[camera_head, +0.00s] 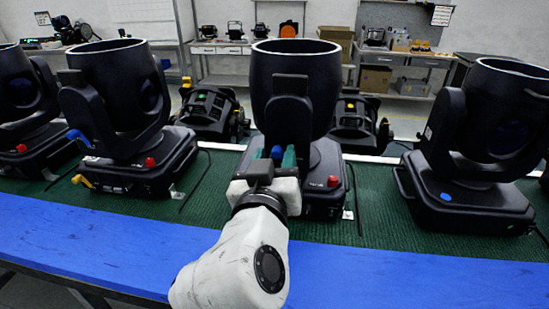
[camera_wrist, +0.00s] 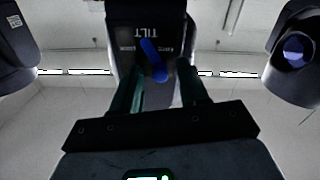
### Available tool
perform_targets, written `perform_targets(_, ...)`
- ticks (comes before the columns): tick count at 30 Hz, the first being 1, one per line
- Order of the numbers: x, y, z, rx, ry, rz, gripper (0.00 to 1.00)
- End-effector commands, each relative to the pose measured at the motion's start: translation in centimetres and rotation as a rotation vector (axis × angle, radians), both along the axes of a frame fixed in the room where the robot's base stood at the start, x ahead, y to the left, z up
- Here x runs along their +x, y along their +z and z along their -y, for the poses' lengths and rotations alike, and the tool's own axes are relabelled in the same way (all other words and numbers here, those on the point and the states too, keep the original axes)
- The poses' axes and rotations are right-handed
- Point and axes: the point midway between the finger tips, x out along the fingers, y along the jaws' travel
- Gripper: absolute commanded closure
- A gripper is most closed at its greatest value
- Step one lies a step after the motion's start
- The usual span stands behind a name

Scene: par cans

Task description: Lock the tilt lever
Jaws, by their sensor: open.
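The tilt lever (camera_wrist: 154,60) is a blue lever on a black panel lettered TILT (camera_wrist: 132,31), upside down in the wrist view. It sits slanted on the middle par can (camera_head: 296,88), and its blue also shows in the head view (camera_head: 277,152). My gripper (camera_head: 276,157) is in front of this par can, with its teal fingers apart. In the wrist view the fingers of my gripper (camera_wrist: 160,85) stand left and right of the lever's lower end. I see no finger clearly touching it; the depth gap cannot be told.
Similar par cans stand left (camera_head: 117,85) and right (camera_head: 490,115) on the green mat (camera_head: 375,215). A red knob (camera_head: 333,181) is low on the middle one. A blue strip (camera_head: 400,275) runs along the front edge. Cables lie between the units.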

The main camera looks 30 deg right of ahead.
Motion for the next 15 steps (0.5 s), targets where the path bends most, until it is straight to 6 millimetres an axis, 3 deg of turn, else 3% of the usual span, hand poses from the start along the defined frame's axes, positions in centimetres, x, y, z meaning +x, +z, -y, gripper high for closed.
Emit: perform_targets(15,-0.03,0.00,-0.03,-0.001,0.000,-0.001,1.00)
